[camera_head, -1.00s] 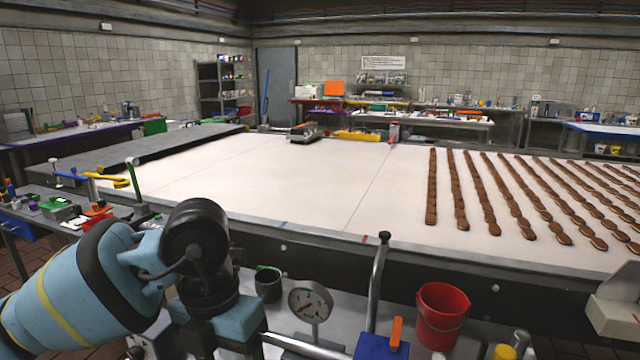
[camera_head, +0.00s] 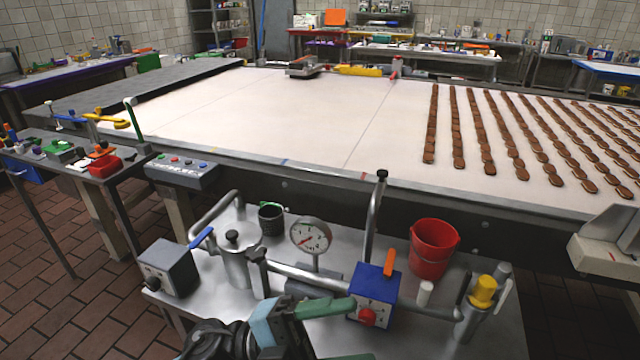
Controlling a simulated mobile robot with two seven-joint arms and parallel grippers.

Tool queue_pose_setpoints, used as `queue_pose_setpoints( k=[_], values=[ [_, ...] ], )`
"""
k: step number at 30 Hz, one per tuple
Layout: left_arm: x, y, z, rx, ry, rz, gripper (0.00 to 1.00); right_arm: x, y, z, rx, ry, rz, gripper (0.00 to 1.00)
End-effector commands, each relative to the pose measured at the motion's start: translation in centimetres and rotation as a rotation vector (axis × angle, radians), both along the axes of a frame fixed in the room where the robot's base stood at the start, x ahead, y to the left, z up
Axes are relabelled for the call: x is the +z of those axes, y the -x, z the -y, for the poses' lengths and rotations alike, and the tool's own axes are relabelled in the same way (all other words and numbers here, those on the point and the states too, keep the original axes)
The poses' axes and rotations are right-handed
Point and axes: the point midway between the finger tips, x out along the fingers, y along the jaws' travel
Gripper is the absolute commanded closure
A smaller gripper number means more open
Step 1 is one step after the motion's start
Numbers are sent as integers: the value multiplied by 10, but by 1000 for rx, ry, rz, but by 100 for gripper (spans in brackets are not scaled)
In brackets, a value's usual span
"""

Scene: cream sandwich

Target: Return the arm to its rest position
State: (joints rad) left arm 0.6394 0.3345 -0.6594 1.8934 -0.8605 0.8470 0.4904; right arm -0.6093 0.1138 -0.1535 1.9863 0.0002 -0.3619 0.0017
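My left arm's wrist and gripper (camera_head: 362,330) show at the bottom middle of the head view, black and light blue with green fingers. The upper green finger points right over the front of the metal bench. Only a sliver of the lower finger shows at the bottom edge. The fingers look apart, with nothing seen between them. The rest of this arm is cut off by the frame. My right gripper is out of view.
The metal bench (camera_head: 400,325) below carries a pressure gauge (camera_head: 311,236), a blue box (camera_head: 374,294) with an orange lever, a red bucket (camera_head: 433,248) and a grey box (camera_head: 170,268). Behind it, a wide white conveyor (camera_head: 300,115) bears rows of brown biscuits (camera_head: 458,130).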

Motion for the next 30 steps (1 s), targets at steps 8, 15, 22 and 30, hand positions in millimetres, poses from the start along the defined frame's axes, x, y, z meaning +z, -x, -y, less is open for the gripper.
queue_pose_setpoints(
  k=[8,15,22,30],
  values=[
    [-46,-36,-51,412,216,-465,36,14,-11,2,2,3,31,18],
    [-143,-32,-116,778,242,-897,36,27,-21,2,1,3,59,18],
    [-255,36,-178,1087,143,-1331,36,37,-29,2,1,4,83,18],
    [-336,145,-221,1292,-26,-1713,36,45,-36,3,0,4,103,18]
  ],
)
